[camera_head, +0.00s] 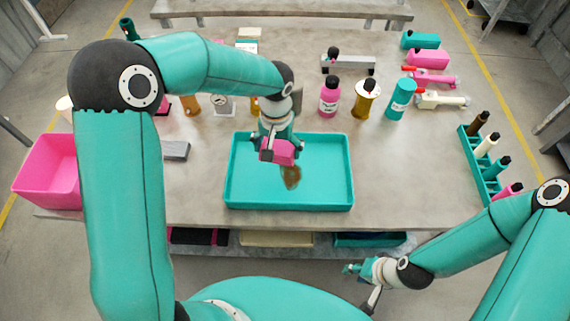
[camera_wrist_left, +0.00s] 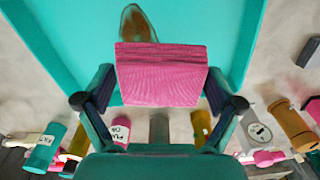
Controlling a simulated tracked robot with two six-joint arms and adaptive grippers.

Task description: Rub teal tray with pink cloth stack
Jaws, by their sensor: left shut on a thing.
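The teal tray (camera_head: 325,190) lies on the workbench in front of me, with a brown stain (camera_head: 291,177) on its floor. My left gripper (camera_head: 278,147) is over the back part of the tray, shut on the pink cloth stack (camera_head: 283,153). In the left wrist view the cloth stack (camera_wrist_left: 160,75) sits between the two fingers, and the stain (camera_wrist_left: 137,25) shows just beyond its edge. I cannot tell whether the cloth touches the tray floor. My right gripper (camera_head: 358,270) is in front of the bench, away from the tray; its fingers are too small to read.
A pink bin (camera_head: 47,172) stands at the left edge. Behind the tray stand a pink bottle (camera_head: 329,99), an amber bottle (camera_head: 366,100) and a teal cylinder (camera_head: 400,100). A teal rack (camera_head: 474,160) of bottles is at the right.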

